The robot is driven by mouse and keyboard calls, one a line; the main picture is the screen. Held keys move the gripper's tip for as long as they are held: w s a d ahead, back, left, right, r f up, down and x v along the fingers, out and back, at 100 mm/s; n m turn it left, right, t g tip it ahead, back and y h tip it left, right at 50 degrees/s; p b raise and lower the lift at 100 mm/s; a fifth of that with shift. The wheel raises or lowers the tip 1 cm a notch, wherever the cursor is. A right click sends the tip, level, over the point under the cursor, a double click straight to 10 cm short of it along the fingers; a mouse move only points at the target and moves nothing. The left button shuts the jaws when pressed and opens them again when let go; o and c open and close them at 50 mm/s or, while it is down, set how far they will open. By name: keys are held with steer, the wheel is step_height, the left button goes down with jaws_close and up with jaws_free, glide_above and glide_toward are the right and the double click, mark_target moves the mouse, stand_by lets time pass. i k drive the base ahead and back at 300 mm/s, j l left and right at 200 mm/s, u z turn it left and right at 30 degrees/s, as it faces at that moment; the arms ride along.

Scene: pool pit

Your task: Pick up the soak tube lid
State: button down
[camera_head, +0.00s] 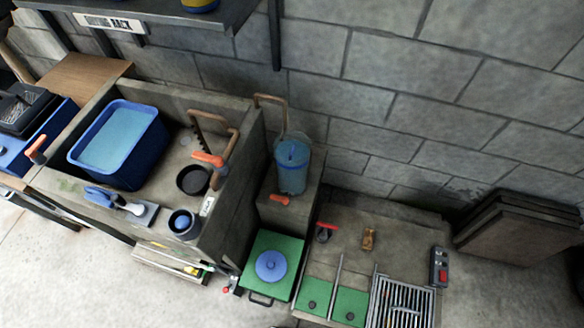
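A clear blue upright cylinder (291,178), which looks like the soak tube, stands on a concrete ledge against the block wall.
A concrete basin left of the tube holds a blue water tub (118,140). A copper pipe (272,98) rises behind the tube. An orange-handled tap (208,159) stands to its left. A shelf (150,12) overhangs upper left. A metal grate (402,302) lies lower right.

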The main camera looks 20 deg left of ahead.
mark_target(271, 266)
steer(key=k+j+u, duration=0.25)
steer(key=k, duration=0.3)
steer(key=k+j+u, duration=0.25)
steer(key=k+j, duration=0.15)
steer(key=k, duration=0.15)
